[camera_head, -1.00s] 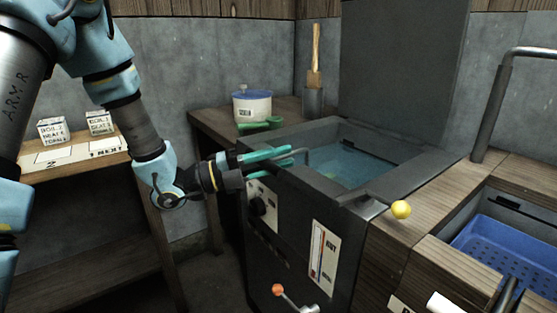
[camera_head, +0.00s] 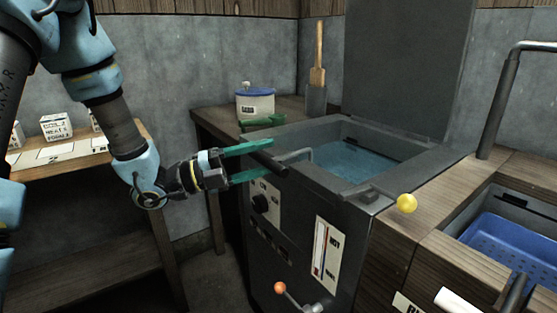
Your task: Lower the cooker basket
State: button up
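The dark cooker (camera_head: 375,222) stands in the middle with its top open and blue water (camera_head: 352,165) inside. A bent metal rod (camera_head: 300,154) with a dark grip (camera_head: 268,162) sticks out over the cooker's left rim. I take this to be the basket's handle; the basket itself cannot be made out in the water. My gripper (camera_head: 270,157) is at the left rim with its two teal fingers spread apart. The dark grip lies between or just beyond the fingertips; I cannot tell whether they touch it.
A yellow-knobbed lever (camera_head: 407,203) sticks out at the cooker's front right rim. An orange-knobbed lever (camera_head: 280,288) is low on the front. A blue-lidded pot (camera_head: 255,104) and a green object (camera_head: 262,122) sit behind my gripper. A blue basket (camera_head: 510,245) is in the right-hand basin.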

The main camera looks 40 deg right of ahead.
jog(key=b+v, duration=0.2)
jog(key=v, duration=0.5)
dwell(0.3)
